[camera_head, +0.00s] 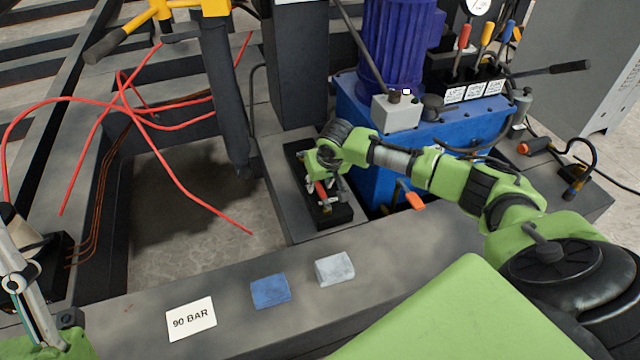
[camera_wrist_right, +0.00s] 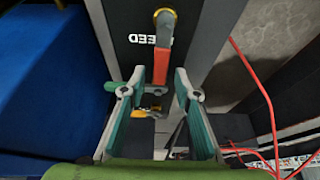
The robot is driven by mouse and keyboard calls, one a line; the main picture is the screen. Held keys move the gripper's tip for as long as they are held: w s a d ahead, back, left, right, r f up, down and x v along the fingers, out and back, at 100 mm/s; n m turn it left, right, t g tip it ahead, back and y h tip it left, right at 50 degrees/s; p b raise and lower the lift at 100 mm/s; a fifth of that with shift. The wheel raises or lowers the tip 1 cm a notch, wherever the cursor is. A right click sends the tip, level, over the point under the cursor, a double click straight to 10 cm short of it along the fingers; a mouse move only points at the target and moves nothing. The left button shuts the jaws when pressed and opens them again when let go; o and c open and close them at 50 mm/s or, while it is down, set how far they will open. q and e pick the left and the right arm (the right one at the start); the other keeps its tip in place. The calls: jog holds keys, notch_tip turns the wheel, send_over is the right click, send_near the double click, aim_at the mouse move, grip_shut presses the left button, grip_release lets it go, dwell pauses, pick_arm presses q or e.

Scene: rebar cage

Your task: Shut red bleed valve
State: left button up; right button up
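The red bleed valve handle (camera_wrist_right: 163,45) is in the wrist view, on a dark block with a label that reads "EED", partly hidden. Its yellow-orange end is at the top and the red lever points down toward my gripper. My right gripper (camera_wrist_right: 158,78) is open, with one finger on each side of the lever's lower end; contact is not clear. In the head view my right gripper (camera_head: 322,180) is over the black valve block (camera_head: 332,215), and a bit of red shows below it. Part of my left gripper (camera_head: 22,282) shows at the lower left edge.
A blue tank (camera_head: 365,120) with a blue motor (camera_head: 398,45) stands beside the valve block. An orange-handled lever (camera_head: 412,198) is near my right forearm. Red hoses (camera_head: 170,165) loop at left. A "90 BAR" card (camera_head: 191,319) and two small blocks (camera_head: 270,290) lie on the front beam.

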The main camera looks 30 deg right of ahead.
grip_shut()
